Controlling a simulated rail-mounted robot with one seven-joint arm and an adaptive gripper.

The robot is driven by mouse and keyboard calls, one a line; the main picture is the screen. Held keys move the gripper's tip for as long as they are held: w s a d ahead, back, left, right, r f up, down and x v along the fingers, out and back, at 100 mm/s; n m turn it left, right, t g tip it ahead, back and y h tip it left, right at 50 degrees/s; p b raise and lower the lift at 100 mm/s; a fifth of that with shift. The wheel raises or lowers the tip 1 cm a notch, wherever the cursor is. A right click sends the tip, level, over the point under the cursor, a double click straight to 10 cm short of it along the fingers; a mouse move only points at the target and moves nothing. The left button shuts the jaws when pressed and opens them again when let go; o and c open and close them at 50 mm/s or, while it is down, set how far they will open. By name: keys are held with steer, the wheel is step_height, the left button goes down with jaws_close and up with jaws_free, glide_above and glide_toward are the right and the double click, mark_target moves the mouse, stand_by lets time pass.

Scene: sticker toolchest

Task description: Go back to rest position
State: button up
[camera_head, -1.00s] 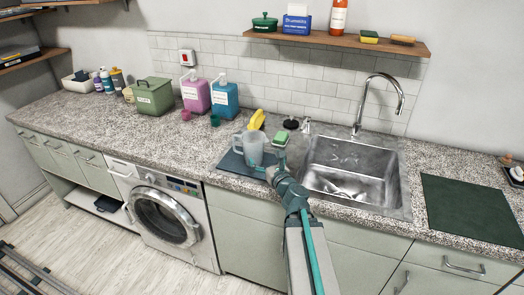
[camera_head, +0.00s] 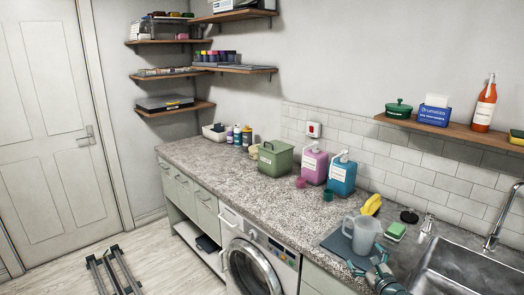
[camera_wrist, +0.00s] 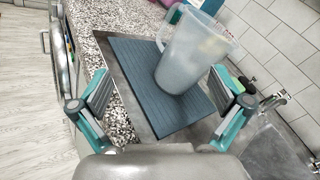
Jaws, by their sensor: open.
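My gripper (camera_wrist: 162,100) is open and empty in the wrist view, with its two grey and teal fingers spread wide. Its teal end also shows in the head view (camera_head: 374,270), at the counter by the sink. A translucent grey pitcher (camera_wrist: 195,52) stands upright on a dark mat (camera_wrist: 135,60), ahead of the fingers and apart from them. In the head view the pitcher (camera_head: 361,235) stands on the mat (camera_head: 334,243) left of the sink. Most of my arm is out of view at the bottom of the head view.
The sink (camera_head: 455,272) and its faucet (camera_head: 497,215) are at the right. A green sponge (camera_head: 395,231) and a yellow item (camera_head: 371,205) lie near the pitcher. Pink (camera_head: 314,165) and blue (camera_head: 342,177) dispensers stand along the wall. The counter's left stretch has clear room in front.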

steer(key=a+f+n+g, duration=0.1)
steer(key=f+n, duration=0.1)
steer(key=s+a+f+n+g+y, duration=0.1)
steer(key=a+f+n, duration=0.1)
steer(key=f, duration=0.1)
steer(key=s+a+f+n+g+y, duration=0.1)
steer(key=a+f+n, duration=0.1)
steer(key=f, duration=0.1)
steer(key=shift+n, duration=0.3)
steer(key=s+a+f+n+g+y, duration=0.1)
steer(key=s+a+f+n+g, duration=0.5)
steer(key=f, duration=0.5)
steer(key=s+a+f+n+g+y, duration=0.1)
steer(key=s+a+f+n+g, duration=0.3)
steer(key=s+f+n, duration=0.45)
steer(key=s+a+f+n+g+h, duration=0.1)
steer(key=s+f+n+g+h, duration=0.1)
steer(key=s+f, duration=0.4)
steer(key=s+a+f+n+g+h, duration=0.2)
steer(key=s+f+g, duration=0.3)
steer(key=s, duration=0.8)
steer(key=s+a+f+n+g+h, duration=0.1)
steer(key=s+f+n+g, duration=0.2)
steer(key=s+f, duration=0.4)
steer(key=s+g, duration=0.1)
steer(key=s, duration=0.2)
steer(key=shift+a+n+h, duration=0.15)
steer(key=shift+n+h, duration=0.2)
steer(key=shift+h, duration=0.05)
steer(key=shift+s, duration=0.1)
